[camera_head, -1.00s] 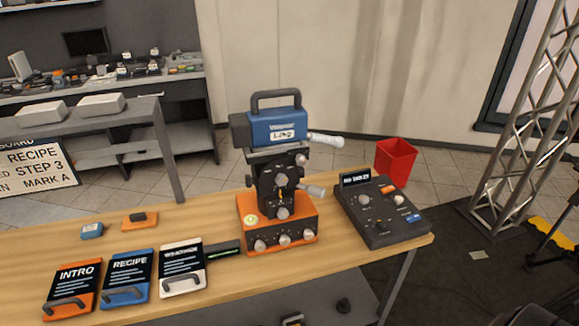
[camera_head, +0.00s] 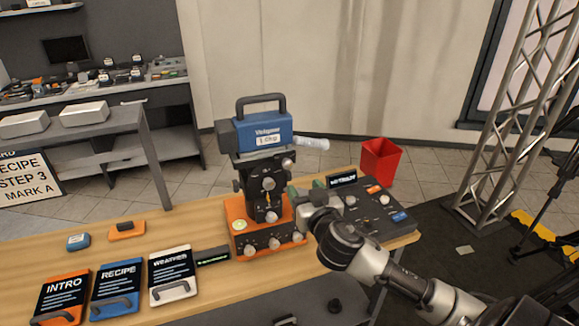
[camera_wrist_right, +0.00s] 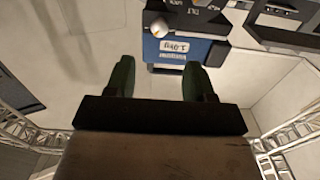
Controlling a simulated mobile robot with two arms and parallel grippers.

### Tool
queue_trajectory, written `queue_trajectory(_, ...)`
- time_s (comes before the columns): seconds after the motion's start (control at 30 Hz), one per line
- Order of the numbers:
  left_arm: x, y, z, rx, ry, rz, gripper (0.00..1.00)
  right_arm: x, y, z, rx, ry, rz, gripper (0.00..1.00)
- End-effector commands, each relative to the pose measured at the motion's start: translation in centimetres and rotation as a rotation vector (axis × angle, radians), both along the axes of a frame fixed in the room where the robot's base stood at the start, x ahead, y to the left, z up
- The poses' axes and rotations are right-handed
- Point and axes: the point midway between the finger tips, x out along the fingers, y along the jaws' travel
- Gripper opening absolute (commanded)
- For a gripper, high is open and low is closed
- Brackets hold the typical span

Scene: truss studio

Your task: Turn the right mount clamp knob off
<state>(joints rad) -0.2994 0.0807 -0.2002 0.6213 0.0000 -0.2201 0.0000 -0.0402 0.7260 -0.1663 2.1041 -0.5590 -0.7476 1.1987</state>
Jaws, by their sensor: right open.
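A black mount (camera_head: 252,188) with grey knobs stands on an orange base box (camera_head: 240,222), carrying a blue box (camera_head: 265,132) with a handle. A small grey knob (camera_head: 288,162) sits at the mount's upper right. My right gripper (camera_head: 303,193) is open beside the mount's lower right side and covers the grey side handle there. Which knob is the right clamp knob, and its setting, I cannot tell. In the right wrist view, the two dark green fingers (camera_wrist_right: 158,78) are apart with nothing gripped; the blue box (camera_wrist_right: 178,50) appears upside down beyond them. My left gripper is not in view.
A dark control panel (camera_head: 385,215) lies right of the mount, partly behind my right wrist. A red bin (camera_head: 380,161) stands behind the table. Intro (camera_head: 62,295), Recipe (camera_head: 118,285) and Weather (camera_head: 172,275) boards lie at the left. The wooden table top (camera_head: 210,295) is clear in front.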

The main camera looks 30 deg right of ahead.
Motion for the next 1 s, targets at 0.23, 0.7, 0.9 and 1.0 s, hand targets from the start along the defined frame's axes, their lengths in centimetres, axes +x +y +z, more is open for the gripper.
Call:
queue_trajectory(0.23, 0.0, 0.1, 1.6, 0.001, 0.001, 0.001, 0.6, 3.9, -1.0, 0.4, -0.002, -0.001, -0.002, 0.54)
queue_trajectory(0.7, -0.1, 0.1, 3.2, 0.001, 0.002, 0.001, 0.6, 9.8, -2.4, 0.0, 0.0, 0.003, -0.001, 0.54)
queue_trajectory(0.9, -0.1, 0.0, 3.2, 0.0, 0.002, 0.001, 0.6, 10.1, -2.5, -0.1, 0.0, 0.003, 0.0, 0.54)
queue_trajectory(1.0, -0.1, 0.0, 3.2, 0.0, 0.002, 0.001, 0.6, 10.1, -2.5, -0.1, 0.0, 0.003, 0.0, 0.54)
